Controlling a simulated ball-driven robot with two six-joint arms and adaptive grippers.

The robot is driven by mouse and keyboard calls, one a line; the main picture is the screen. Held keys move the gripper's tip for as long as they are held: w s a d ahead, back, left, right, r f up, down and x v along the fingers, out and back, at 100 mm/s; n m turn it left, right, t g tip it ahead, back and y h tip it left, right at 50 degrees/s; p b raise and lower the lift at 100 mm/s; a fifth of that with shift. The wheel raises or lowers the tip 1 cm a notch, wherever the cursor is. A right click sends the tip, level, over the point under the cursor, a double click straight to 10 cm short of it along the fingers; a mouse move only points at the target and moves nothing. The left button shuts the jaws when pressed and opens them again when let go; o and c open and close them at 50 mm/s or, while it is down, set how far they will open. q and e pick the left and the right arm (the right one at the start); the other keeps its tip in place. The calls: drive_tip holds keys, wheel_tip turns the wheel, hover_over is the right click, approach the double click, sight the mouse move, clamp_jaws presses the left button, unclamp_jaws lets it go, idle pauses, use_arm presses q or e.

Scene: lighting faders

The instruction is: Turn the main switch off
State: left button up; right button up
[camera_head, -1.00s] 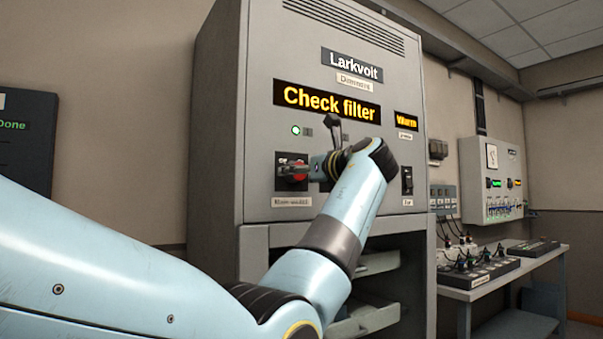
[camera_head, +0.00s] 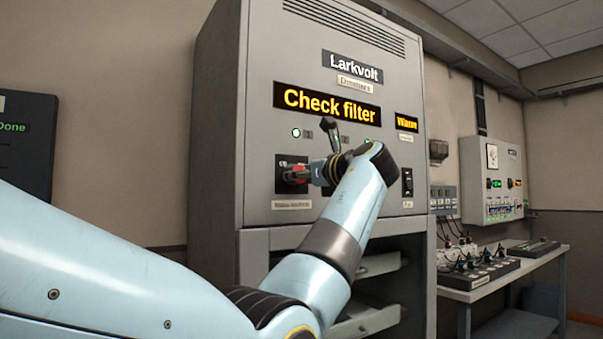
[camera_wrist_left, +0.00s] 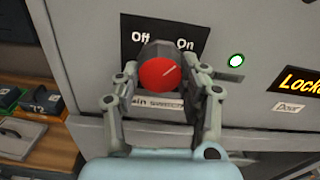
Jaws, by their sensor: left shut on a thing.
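The main switch is a red round knob (camera_wrist_left: 158,74) on a dark plate (camera_wrist_left: 185,30) marked Off at left and On at right. A pale line on the knob points up and right, toward the On side. It also shows in the head view (camera_head: 294,173), partly covered by my gripper. My left gripper (camera_wrist_left: 161,80) is shut on the knob, one finger on each side. In the head view my left gripper (camera_head: 311,173) reaches it from the right. My right gripper is in neither view.
The grey cabinet (camera_head: 260,100) carries a "Check filter" display (camera_head: 326,102), a small lamp (camera_head: 296,132), a black lever (camera_head: 333,134) and a black rocker switch (camera_head: 407,182). Open shelves lie below. A side table (camera_head: 465,293) with control boxes stands at the right.

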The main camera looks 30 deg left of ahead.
use_arm(q)
drive_tip(key=n+b, duration=0.1)
drive_tip(key=n, duration=1.5)
drive_tip(key=shift+w+d, duration=0.1)
drive_tip(key=shift+w, duration=0.05)
drive_tip(key=shift+n, duration=0.4)
drive_tip(key=o, duration=1.2)
drive_tip(key=shift+r, duration=0.1)
drive_tip(key=shift+d, duration=0.1)
drive_tip(key=v, duration=0.7)
drive_tip(key=shift+d, duration=0.1)
